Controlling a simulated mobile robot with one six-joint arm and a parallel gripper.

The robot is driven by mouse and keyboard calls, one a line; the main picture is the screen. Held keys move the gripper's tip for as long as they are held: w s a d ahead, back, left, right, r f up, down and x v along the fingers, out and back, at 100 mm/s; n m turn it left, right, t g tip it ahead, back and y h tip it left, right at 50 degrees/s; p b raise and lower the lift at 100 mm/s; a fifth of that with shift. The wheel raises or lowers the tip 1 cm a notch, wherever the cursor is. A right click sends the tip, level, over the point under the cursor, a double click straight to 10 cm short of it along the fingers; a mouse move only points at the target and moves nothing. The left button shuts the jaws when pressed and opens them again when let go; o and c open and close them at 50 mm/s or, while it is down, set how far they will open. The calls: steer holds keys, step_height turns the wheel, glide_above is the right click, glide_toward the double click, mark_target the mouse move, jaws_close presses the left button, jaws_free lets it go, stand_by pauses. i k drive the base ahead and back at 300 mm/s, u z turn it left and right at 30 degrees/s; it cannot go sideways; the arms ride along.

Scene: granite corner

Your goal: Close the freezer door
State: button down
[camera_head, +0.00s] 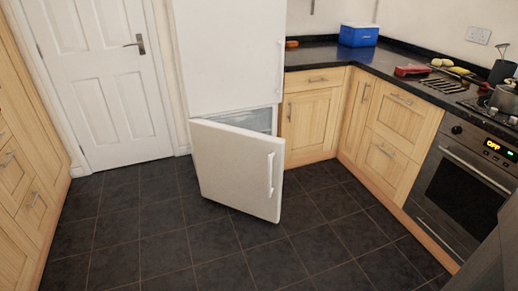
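The white freezer door (235,170) is the lower door of a tall white fridge-freezer (225,55) at the back of the room. The door stands part open, swung out toward me, hinged on its left side. Its vertical handle (270,174) is near its right edge. A strip of the freezer interior (255,120) shows above the door's top edge. The upper door is shut. My gripper is not in this view. A dark grey shape at the lower right edge may be part of my body; I cannot tell.
Dark floor tiles (160,235) are clear in front of the freezer. Wooden cabinets (312,120) stand right of it, with an oven (465,180) at the right. A blue box (358,35) sits on the counter. A white room door (100,75) is at the left.

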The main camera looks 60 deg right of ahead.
mark_target(241, 169)
steer(key=i, duration=0.85)
steer(key=z, duration=0.05)
